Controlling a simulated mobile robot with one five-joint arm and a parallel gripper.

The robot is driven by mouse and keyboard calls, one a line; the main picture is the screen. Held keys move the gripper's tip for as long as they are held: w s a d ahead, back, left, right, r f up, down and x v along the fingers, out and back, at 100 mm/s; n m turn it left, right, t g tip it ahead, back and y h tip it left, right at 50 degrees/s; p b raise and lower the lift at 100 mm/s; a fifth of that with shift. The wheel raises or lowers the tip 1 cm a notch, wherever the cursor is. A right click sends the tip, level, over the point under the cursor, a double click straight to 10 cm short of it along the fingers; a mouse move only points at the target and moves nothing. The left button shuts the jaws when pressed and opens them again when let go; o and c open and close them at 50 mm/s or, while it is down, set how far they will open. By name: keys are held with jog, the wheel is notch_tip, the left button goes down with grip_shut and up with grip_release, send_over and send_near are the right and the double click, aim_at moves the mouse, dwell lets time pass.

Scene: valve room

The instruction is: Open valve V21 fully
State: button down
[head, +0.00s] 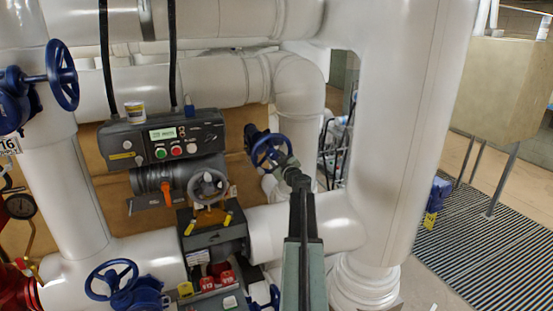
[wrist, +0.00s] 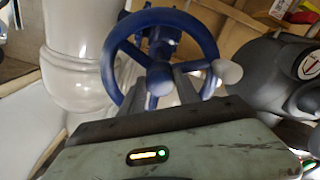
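A blue handwheel (head: 268,150) is on a valve at mid picture in the head view, beside the white pipe bend. No readable V21 label shows on it. In the head view my gripper (head: 292,172) is at the wheel's lower right.
A dark actuator box (head: 162,140) with buttons and a grey handwheel (head: 208,188) stand left of my arm. Other blue handwheels (head: 62,75) are at the far left and lower left (head: 110,280). A thick white pipe (head: 395,130) stands close on the right. Grating floor lies beyond.

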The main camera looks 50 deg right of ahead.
jog(key=c, duration=0.9)
grip_release()
jog(key=shift+s+r, duration=0.15)
jog(key=shift+s, duration=0.05)
jog(key=shift+w, duration=0.1)
jog(key=v, duration=0.7)
jog(key=shift+s, duration=0.4)
